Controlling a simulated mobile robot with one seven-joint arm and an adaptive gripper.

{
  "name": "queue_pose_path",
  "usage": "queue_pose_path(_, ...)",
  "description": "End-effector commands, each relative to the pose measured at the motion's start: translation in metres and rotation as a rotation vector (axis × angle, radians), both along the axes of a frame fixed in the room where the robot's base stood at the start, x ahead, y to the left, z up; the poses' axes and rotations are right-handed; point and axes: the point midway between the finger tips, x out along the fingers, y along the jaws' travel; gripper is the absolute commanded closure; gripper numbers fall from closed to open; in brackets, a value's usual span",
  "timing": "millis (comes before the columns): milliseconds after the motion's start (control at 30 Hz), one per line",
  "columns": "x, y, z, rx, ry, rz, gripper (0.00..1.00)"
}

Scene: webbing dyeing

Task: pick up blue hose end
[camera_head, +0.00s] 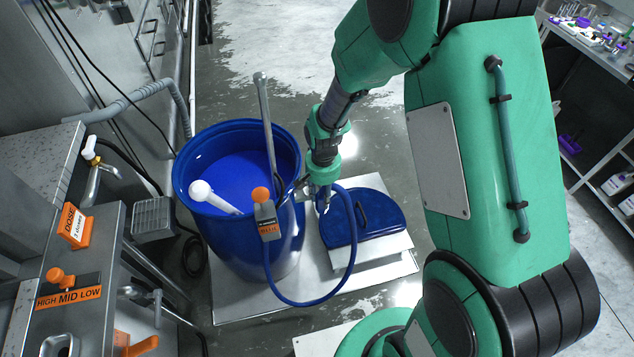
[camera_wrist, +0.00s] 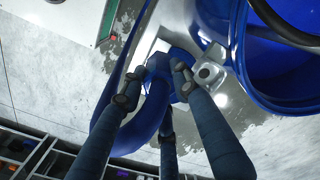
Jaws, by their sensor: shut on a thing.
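The blue hose (camera_head: 352,258) loops down from the pump box on the barrel and curves back up to my gripper (camera_head: 322,200). In the wrist view, the fingers of my gripper (camera_wrist: 157,88) are closed around the blue hose end (camera_wrist: 160,68). The hose hangs as a thick blue curve to the left in that view. In the head view, the hose end is mostly hidden by my gripper, which is just right of the barrel rim and over the blue lid.
The open blue barrel (camera_head: 250,262) holds blue liquid and a white-headed tool (camera_head: 203,192). A grey pump box (camera_head: 267,222) with an orange knob sits at its rim. The blue lid (camera_head: 385,215) lies at right on a metal plate (camera_head: 395,268). A steel control bench (camera_head: 85,270) stands at left.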

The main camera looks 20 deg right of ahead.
Motion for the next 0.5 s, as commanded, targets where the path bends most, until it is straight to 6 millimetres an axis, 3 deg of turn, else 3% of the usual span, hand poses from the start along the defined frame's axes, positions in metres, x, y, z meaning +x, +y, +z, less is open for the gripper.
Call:
queue_pose_path(200, -0.032, -0.002, 0.004, 0.0, -0.001, 0.0, 1.0)
queue_pose_path(500, -0.049, -0.003, 0.005, 0.0, 0.001, 0.0, 1.0)
